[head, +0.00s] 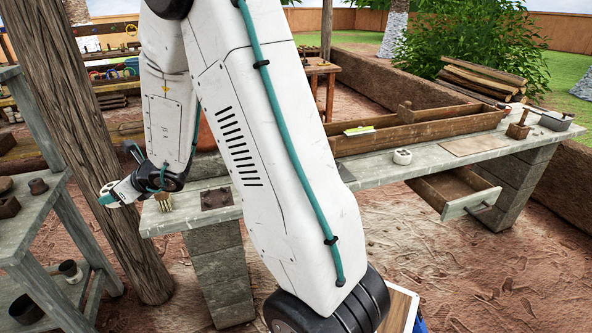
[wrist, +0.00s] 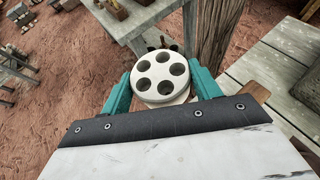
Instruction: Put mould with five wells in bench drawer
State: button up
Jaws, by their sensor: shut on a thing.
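The mould with five wells (wrist: 160,73) is a round, pale disc with several dark round holes in its top. My gripper (wrist: 162,84) is shut on it, with a teal finger on each side, in the wrist view. In the head view my gripper (head: 107,198) is at the far left, past the left end of the bench (head: 372,169) and near a wooden post; the mould is hard to make out there. The bench drawer (head: 455,191) stands pulled open under the right part of the bench, far from my gripper. Its visible inside looks empty.
A small pale block with holes (head: 402,156) stands on the bench. A long wooden trough (head: 425,128) lies along its back. The wooden post (head: 110,130) and a grey shelf (head: 30,228) are close to my gripper. My arm hides the bench's middle.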

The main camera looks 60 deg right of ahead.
aim_at(453, 195)
jog(key=u, duration=1.55)
jog(key=k, duration=2.2)
jog(key=z, duration=2.4)
